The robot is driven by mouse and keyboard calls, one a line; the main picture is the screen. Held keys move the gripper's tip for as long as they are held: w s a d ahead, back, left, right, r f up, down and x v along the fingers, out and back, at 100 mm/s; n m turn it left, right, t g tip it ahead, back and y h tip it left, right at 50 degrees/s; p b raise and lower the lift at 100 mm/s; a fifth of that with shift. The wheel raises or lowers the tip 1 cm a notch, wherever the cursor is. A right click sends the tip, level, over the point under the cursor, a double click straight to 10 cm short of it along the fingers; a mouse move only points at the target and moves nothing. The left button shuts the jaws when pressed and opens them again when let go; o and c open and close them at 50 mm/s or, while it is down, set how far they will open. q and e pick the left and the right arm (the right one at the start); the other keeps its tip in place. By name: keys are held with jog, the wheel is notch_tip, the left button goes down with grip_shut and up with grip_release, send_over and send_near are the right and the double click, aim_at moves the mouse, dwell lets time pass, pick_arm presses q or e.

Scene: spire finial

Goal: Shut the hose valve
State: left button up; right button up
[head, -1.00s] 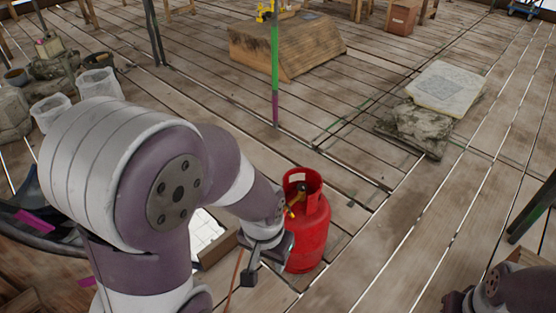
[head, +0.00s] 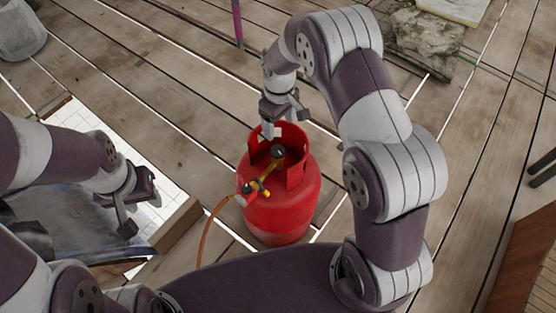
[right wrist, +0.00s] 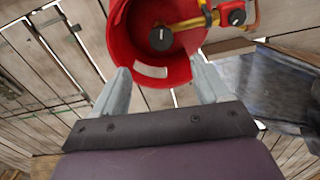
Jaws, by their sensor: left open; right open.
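A red gas cylinder (head: 283,208) stands upright on the planks with an open collar. Inside the collar is a dark round knob (head: 278,152), also in the right wrist view (right wrist: 160,39). A brass hose valve with a yellow lever (head: 257,188) sits at the collar's near-left opening; part of it shows at the top of the right wrist view (right wrist: 206,14). An orange hose (head: 211,229) runs down from it. My right gripper (head: 277,130) is open and empty at the collar's far rim; its fingers (right wrist: 166,88) flank the rim in the wrist view. My left gripper (head: 141,213) is open and empty, left of the cylinder.
White tiles and a grey sheet-like surface (head: 90,195) lie under my left arm. A stone block (head: 428,42) lies at the back right and a pale bucket (head: 20,30) at the back left.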

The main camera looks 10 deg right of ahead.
aim_at(279, 151)
notch_tip(279, 151, down, 12)
jog(key=shift+s+r+b, duration=0.1)
jog(key=shift+b, duration=1.05)
jog(key=c, duration=1)
